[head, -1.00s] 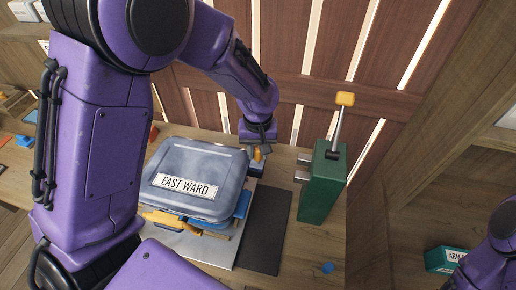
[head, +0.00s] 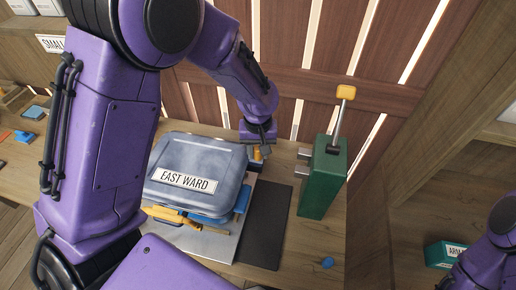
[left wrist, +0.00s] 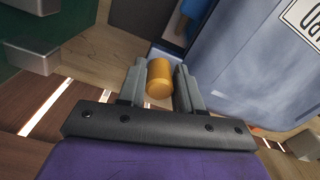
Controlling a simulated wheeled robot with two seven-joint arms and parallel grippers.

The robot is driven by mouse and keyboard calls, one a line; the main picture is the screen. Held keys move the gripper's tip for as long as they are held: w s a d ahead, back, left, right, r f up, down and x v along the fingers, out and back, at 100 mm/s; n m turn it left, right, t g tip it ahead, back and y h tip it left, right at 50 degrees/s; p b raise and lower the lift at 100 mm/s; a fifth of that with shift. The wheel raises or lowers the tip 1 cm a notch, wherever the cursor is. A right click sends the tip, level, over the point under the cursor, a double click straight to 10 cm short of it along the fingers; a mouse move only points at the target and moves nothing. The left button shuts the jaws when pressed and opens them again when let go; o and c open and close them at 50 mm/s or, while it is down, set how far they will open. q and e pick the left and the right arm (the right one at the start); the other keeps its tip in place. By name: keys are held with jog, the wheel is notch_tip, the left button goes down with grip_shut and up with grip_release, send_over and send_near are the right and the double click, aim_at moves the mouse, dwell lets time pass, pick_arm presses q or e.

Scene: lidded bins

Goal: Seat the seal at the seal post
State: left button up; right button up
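A green post (head: 322,182) with a lever and yellow knob (head: 345,92) stands upright right of centre, with grey prongs on its left side; I take it as the seal post. My left gripper (head: 258,150) points down between the post and the blue-grey lidded bin (head: 200,155) labelled EAST WARD. In the left wrist view, my left gripper (left wrist: 160,85) has its fingers close on both sides of a yellow cylinder (left wrist: 160,77), apparently gripping it. My right gripper is outside the views.
The bin sits on a light plate (head: 212,247) beside a dark mat (head: 265,225). A small blue piece (head: 327,262) lies in front of the post. A teal box (head: 445,254) is at lower right. A slatted wooden wall stands behind.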

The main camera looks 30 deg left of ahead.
pick_arm(q)
jog(key=o, duration=0.3)
notch_tip(320, 180, up, 10)
jog(key=shift+r+b, duration=0.25)
jog(key=shift+b, duration=0.45)
